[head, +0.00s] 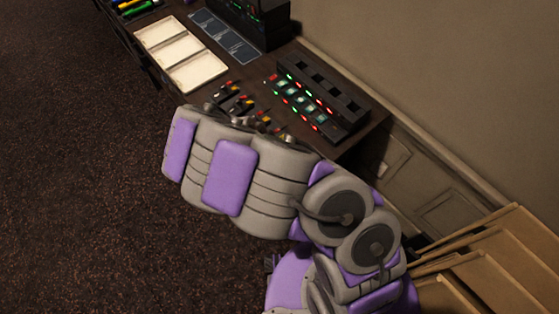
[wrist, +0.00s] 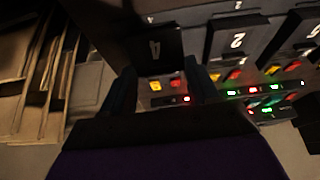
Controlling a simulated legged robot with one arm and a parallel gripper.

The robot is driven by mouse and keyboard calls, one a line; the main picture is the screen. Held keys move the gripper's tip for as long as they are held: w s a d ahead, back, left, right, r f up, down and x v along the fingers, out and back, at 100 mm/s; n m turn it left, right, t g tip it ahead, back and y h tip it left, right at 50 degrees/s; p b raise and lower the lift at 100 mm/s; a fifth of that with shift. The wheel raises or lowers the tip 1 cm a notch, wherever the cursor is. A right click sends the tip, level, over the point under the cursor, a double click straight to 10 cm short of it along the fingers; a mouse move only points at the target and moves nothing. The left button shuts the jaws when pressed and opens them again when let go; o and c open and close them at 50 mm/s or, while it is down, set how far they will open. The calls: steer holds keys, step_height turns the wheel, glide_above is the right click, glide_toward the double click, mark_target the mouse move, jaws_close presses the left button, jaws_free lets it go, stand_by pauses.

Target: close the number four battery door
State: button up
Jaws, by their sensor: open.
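In the wrist view a dark panel marked 4 (wrist: 158,45) lies just beyond my fingers. It is in deep shadow, and I cannot tell for sure whether this door is open or shut. A yellow (wrist: 155,85) and a red patch show just below it. My gripper (wrist: 161,80) is open, with one finger on each side of the space below the number four panel. In the head view my own arm hides the gripper.
A panel marked 2 (wrist: 237,41) stands right of number four. A black rack with red and green lights (head: 312,101) sits on the desk by the wall. Small devices (head: 238,98) lie beside it, near white trays (head: 180,52). Cardboard pieces (head: 500,262) lean at lower right.

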steer(key=shift+d+f, duration=0.15)
steer(key=shift+d, duration=0.05)
steer(key=c, duration=1.1)
steer(key=shift+o, duration=0.2)
steer(key=shift+w+d+y+p, duration=0.15)
steer(key=shift+w+y+p, duration=0.05)
steer(key=shift+y+p, duration=0.1)
steer(key=shift+w+d+f+g+y+p, duration=0.1)
steer(key=shift+w+d+g+y+p, duration=0.25)
steer(key=shift+g+y, duration=0.25)
steer(key=shift+w+d+f+g+y+p, duration=0.2)
steer(key=shift+w+d+f+g+y, duration=0.15)
steer(key=shift+d+g+y, duration=0.35)
steer(key=shift+w+d+f+g+y+p, duration=0.25)
steer(key=shift+g+y, duration=0.25)
steer(key=shift+y, duration=0.4)
